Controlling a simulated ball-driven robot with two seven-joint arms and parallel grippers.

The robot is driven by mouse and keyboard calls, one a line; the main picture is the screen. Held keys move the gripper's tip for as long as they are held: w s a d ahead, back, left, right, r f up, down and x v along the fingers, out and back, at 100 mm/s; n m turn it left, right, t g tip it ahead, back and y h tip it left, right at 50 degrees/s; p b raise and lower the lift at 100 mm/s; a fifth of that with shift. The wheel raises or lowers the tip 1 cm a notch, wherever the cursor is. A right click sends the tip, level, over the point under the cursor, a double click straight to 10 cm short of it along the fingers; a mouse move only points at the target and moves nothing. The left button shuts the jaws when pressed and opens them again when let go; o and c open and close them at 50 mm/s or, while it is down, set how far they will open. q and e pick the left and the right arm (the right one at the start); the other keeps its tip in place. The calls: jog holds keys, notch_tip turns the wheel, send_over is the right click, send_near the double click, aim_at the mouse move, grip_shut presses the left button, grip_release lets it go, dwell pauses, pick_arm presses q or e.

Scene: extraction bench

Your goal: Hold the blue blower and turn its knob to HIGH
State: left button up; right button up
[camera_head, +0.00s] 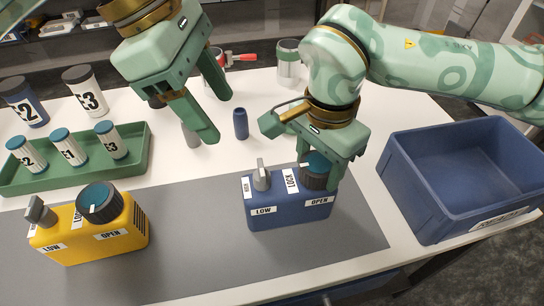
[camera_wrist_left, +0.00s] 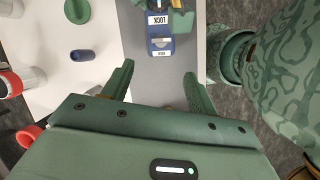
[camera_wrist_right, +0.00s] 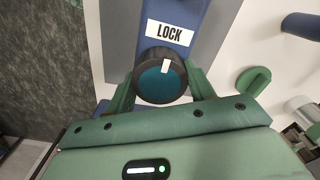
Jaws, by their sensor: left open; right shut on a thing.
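The blue blower (camera_head: 288,212) stands upright on the grey mat. On its top are a grey lever knob (camera_head: 262,176) at the left, a LOCK label, and a round teal-topped black dial (camera_head: 318,162) at the right. LOW and OPEN labels show on its front. My right gripper (camera_wrist_right: 160,82) is shut on the round dial, seen between its fingers in the right wrist view (camera_wrist_right: 160,80). My left gripper (camera_head: 213,117) is open and empty above the table, behind and left of the blower. The left wrist view shows the blower (camera_wrist_left: 161,30) ahead of its fingers.
A similar yellow blower (camera_head: 90,235) stands on the mat (camera_head: 190,270) at the left. A green tray (camera_head: 30,183) with several labelled containers lies behind it. A small blue cylinder (camera_head: 240,124) stands behind the blue blower. A blue crate (camera_head: 425,205) is close on the right.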

aim_at(262, 166)
pick_arm(q)
jog(key=d+f+n, duration=0.1)
jog(key=f, duration=0.2)
jog(key=d+f+n, duration=0.1)
jog(key=d+f, duration=0.1)
jog(key=f, duration=0.2)
jog(key=d+f+n, duration=0.1)
jog(key=d+f, duration=0.1)
jog(key=f, duration=0.2)
jog(key=shift+w, duration=0.4)
jog(key=shift+c, duration=0.4)
jog(key=c, duration=0.9)
